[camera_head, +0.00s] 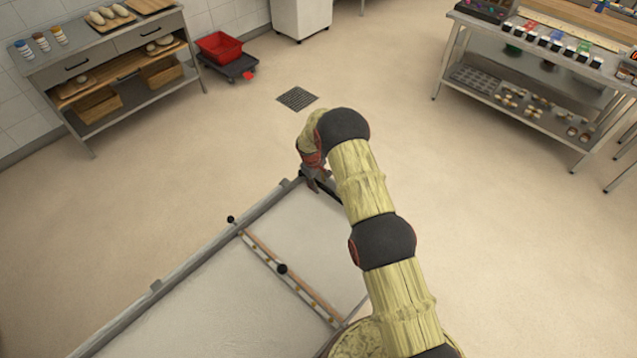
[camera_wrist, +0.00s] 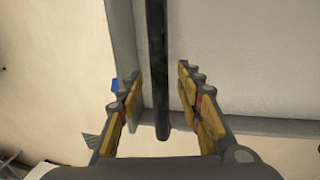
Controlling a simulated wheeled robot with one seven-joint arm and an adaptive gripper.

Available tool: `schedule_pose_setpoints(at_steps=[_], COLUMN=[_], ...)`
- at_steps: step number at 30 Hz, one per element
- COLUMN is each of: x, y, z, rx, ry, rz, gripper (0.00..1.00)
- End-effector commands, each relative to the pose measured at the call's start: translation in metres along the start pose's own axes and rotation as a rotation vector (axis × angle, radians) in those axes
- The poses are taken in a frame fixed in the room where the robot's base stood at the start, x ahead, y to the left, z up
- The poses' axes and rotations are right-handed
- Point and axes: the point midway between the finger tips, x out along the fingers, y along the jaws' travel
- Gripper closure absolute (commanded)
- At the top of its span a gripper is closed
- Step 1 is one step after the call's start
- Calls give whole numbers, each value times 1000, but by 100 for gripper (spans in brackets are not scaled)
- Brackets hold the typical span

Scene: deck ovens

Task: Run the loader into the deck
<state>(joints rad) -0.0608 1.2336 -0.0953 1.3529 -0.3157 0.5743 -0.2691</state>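The loader (camera_head: 180,305) is a wide, pale flat bed with a grey frame, in the lower left of the head view. A wooden cross strip (camera_head: 290,275) with black knobs lies over it. My gripper (camera_head: 318,182) is at the loader's far corner, partly hidden by my arm. A dark bar (camera_head: 328,192) shows beside it there. In the wrist view my gripper (camera_wrist: 159,75) is open, its fingers on either side of the dark bar (camera_wrist: 157,45), with a visible gap on both sides. The loader's frame (camera_wrist: 124,35) and pale bed lie beyond. No deck opening is in view.
A bench with drawers and loaves (camera_head: 120,55) stands at upper left, beside a red bin (camera_head: 219,47) on a low dolly. A steel table (camera_head: 530,45) with small containers stands at upper right. The floor between them is clear, with a drain grate (camera_head: 297,98).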

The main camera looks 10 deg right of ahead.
Motion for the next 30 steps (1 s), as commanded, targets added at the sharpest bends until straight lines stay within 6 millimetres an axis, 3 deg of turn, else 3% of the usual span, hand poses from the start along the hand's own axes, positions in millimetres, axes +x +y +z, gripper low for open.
schedule_pose_setpoints(at_steps=[7, 26, 30], x=[0, 0, 0], y=[0, 0, 0], z=[0, 0, 0], rx=[0, 0, 0], ry=[1, 1, 1], rz=[1, 0, 0], gripper=[64, 100, 100])
